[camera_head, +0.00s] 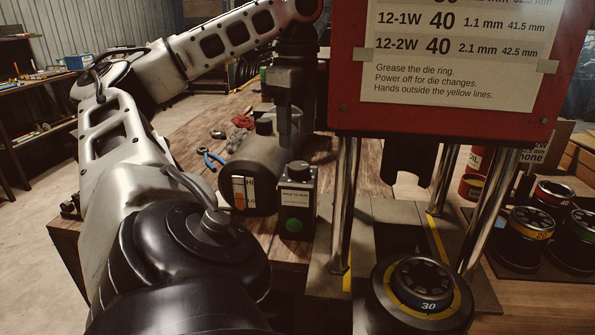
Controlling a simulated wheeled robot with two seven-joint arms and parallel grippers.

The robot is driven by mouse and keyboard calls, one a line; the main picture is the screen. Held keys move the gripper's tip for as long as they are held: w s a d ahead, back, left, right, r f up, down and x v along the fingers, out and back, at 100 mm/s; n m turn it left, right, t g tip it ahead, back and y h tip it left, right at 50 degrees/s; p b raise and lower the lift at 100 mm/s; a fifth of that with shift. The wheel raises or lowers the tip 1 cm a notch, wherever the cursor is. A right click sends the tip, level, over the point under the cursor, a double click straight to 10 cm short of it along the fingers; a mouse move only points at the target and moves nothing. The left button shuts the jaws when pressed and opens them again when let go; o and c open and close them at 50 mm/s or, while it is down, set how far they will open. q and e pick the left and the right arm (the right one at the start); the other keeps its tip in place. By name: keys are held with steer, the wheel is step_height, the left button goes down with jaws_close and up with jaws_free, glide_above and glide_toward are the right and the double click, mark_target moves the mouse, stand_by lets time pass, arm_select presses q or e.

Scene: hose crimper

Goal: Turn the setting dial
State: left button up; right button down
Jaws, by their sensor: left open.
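A round dark unit marked 30 with a yellow ring and a ribbed black top (424,284) stands at the lower right, beside the crimper's steel posts; I cannot tell whether it is the setting dial. Similar round units marked with numbers (530,228) stand at the right edge. My left gripper (291,125) hangs fingers down at upper centre, left of the red board. It is open, and nothing shows between its fingers. It appears just above or behind a small black control box with a green button (295,200). My right gripper does not show.
A dark cylinder (262,165), blue-handled pliers (210,158) and a red rag (240,130) lie on the wooden bench (190,130).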

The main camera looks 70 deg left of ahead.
mark_target(297, 164)
arm_select(q)
step_height(297, 164, down, 6)
steer(key=shift+r+b, duration=0.15)
steer(key=shift+b, duration=0.3)
steer(key=shift+f, duration=0.4)
steer(key=c, duration=1)
steer(key=shift+n, duration=0.4)
